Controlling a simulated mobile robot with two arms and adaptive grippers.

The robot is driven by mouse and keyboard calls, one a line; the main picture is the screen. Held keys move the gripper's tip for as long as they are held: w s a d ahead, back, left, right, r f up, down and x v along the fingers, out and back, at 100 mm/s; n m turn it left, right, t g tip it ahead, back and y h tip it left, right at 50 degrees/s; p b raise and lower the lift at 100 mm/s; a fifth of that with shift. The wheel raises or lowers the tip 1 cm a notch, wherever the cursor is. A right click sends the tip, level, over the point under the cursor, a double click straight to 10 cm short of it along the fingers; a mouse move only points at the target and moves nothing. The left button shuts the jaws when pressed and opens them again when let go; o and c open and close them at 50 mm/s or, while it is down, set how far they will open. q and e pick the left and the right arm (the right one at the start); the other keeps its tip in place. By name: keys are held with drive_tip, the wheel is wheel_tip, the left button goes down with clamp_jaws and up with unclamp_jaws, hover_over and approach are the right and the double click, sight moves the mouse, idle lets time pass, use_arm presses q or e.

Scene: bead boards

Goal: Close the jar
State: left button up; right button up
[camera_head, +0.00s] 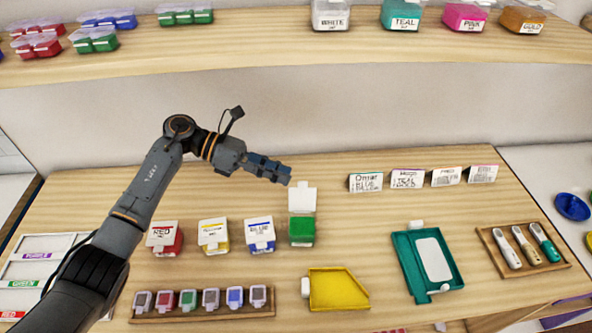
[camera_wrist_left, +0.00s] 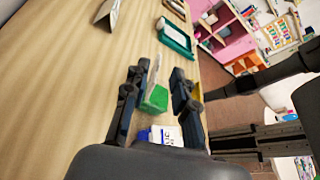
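The green jar (camera_head: 302,232) stands on the table at the right end of a row of jars, with its white lid (camera_head: 302,197) raised upright at the back. My left gripper (camera_head: 286,173) is just behind and above the raised lid in the head view. In the left wrist view, my left gripper (camera_wrist_left: 159,70) has its fingers spread, with the thin edge of the lid (camera_wrist_left: 153,78) and the green jar (camera_wrist_left: 156,98) showing between them. I cannot tell whether a finger touches the lid. My right gripper is not in view.
A yellow tray (camera_head: 338,290), teal board (camera_head: 402,265) and tool tray (camera_head: 560,262) lie in front and right. Folded cards (camera_head: 407,180) stand behind. A shelf (camera_head: 250,50) runs above.

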sight(302, 197)
use_arm(q)
drive_tip(key=shift+p+x, duration=0.55)
drive_tip(key=shift+x, duration=1.65)
drive_tip(key=shift+c, duration=0.3)
clamp_jaws()
